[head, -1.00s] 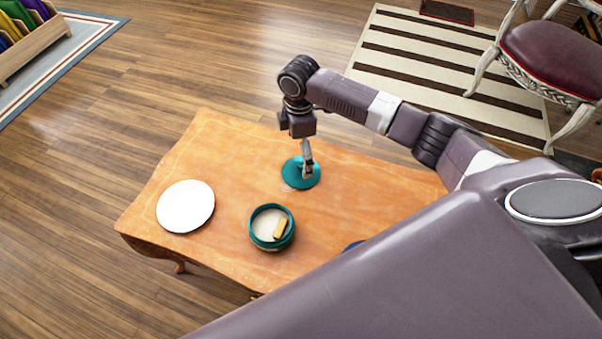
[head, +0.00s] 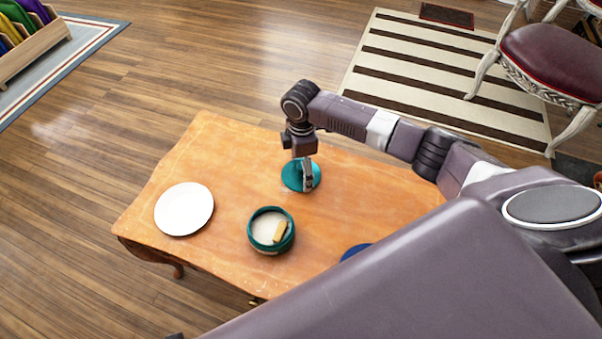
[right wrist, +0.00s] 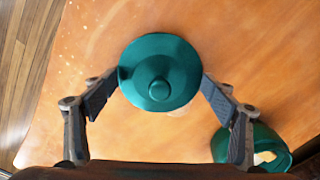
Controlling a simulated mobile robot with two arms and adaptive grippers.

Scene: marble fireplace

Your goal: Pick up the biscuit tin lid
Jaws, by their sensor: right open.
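The biscuit tin lid (head: 291,178) is a round teal disc lying on the wooden table. In the right wrist view the lid (right wrist: 160,72) shows a round knob in its middle. My right gripper (head: 307,185) is over the lid, pointing down. In the right wrist view my right gripper (right wrist: 160,95) is open, with one finger on each side of the lid's near half; whether the fingers touch its rim I cannot tell. The open teal tin (head: 271,231) stands nearer on the table, with a biscuit (head: 280,231) inside. My left gripper is not in view.
A white plate (head: 184,209) lies on the left of the table (head: 230,160). A blue item (head: 354,250) is partly hidden behind my arm. A red-seated chair (head: 555,50) and a striped rug (head: 450,75) are beyond the table.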

